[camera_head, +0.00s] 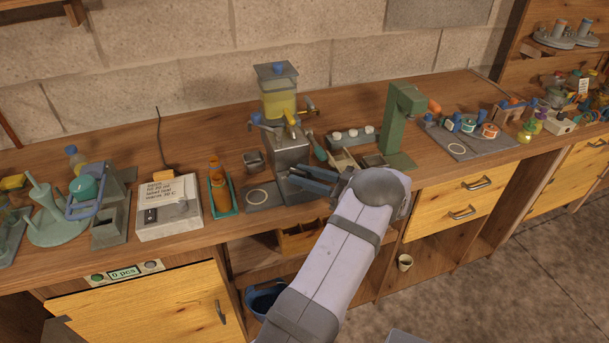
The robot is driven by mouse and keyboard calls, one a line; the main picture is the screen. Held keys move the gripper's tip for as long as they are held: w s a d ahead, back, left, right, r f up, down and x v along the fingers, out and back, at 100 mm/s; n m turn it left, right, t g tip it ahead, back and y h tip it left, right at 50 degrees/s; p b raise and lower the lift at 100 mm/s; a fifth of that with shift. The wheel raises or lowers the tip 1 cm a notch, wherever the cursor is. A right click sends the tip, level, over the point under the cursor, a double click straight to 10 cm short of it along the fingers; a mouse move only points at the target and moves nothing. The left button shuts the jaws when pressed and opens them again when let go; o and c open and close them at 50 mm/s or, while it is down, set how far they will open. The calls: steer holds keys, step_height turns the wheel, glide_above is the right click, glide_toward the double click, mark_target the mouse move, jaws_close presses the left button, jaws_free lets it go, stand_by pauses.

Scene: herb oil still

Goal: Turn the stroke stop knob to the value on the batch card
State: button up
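The dosing machine (289,150) stands mid-bench, a grey body under a clear hopper of yellow liquid. It has a blue knob (255,118), a yellow part (291,118) and an orange-tipped lever (309,104). I cannot tell which part is the stroke stop knob; its scale is not readable. My gripper (290,174) reaches in from the right, at the machine's lower front. Its two dark fingers look apart, with a gap between them; contact with the machine is unclear.
An orange bottle in a green tray (221,196) stands left of the machine. A green press (397,122) and several small white-topped jars (352,135) are to the right. Bare bench shows along the back wall.

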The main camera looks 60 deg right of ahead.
jaws_close()
steer(key=shift+f, duration=0.1)
steer(key=shift+d+n+y+b, duration=0.1)
steer(key=shift+n+y+b, duration=0.25)
steer(key=shift+b, duration=0.25)
steer(key=shift+y+b, duration=0.35)
steer(key=shift+n+y+b, duration=0.3)
steer(key=shift+n+y, duration=0.05)
steer(key=shift+y, duration=0.05)
